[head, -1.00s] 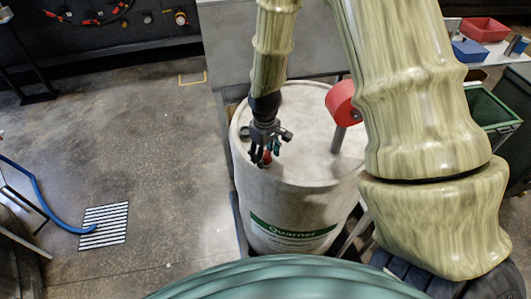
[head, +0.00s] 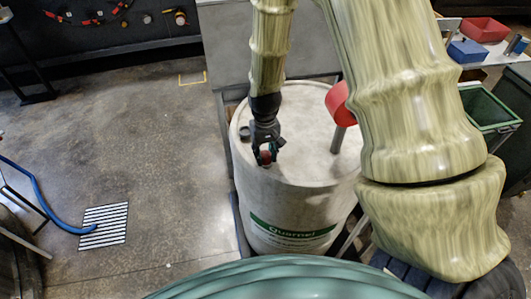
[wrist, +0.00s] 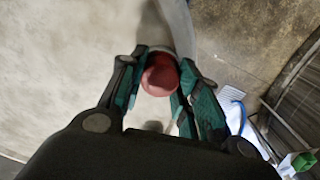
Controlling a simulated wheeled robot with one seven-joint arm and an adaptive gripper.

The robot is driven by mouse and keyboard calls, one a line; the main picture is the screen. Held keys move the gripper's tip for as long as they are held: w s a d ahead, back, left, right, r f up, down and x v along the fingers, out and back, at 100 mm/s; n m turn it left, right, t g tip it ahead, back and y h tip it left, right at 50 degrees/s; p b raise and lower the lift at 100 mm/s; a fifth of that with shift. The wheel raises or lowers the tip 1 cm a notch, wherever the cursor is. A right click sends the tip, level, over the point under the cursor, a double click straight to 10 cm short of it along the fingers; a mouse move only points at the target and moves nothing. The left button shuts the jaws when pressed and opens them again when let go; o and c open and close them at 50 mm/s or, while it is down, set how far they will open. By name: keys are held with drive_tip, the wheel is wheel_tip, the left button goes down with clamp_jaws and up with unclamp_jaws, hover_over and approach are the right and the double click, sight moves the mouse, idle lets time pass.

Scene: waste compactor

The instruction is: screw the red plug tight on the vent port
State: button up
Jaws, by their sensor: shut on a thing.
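The red plug (head: 266,157) sits at the near left edge of the top of a pale drum (head: 300,170). In the wrist view the red plug (wrist: 160,75) lies between the two teal-lined fingers. My gripper (head: 267,158) points down and is shut on the plug; it also shows in the wrist view (wrist: 159,82). The vent port under the plug is hidden by the plug and fingers, so I cannot tell how far the plug is seated.
A red disc-shaped part on a grey post (head: 338,138) stands on the drum top, right of my gripper. A dark cap (head: 244,133) sits at the left rim. A green bin (head: 488,108) stands at the right. Open floor lies left, with a grate (head: 104,225).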

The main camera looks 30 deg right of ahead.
drive_tip(key=shift+m, duration=0.8)
drive_tip(key=o, duration=1.2)
drive_tip(key=shift+a, duration=0.1)
drive_tip(key=shift+c, duration=0.4)
drive_tip(key=shift+r, duration=3.5)
